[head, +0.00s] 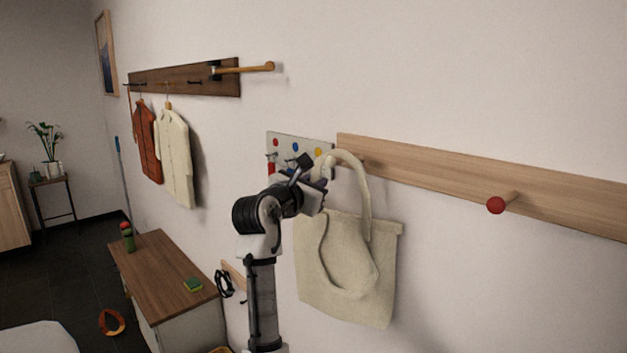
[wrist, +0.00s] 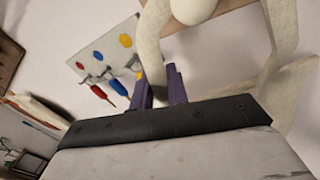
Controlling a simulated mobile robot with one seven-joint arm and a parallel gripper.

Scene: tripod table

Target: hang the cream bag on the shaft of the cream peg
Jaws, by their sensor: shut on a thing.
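The cream bag (head: 345,275) hangs open side up against the wall, below the left end of the light wooden rail. One handle (head: 364,195) arches up to the rail's height; the other droops over the bag's front. My gripper (head: 318,186) is shut on the raised handle, left of its arch. In the wrist view the purple fingers (wrist: 162,90) pinch the handle strap (wrist: 150,45). The rounded cream end of the cream peg (wrist: 193,8) shows at the top, close to the strap. The peg's shaft is mostly hidden, and I cannot tell whether the handle is around it.
The light rail (head: 430,172) carries a red-ended peg (head: 496,205) to the right. A small board with coloured dots and tools (head: 290,142) is behind my gripper. A dark rack (head: 190,78) with clothes hangs left, above a wooden-topped cabinet (head: 160,262).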

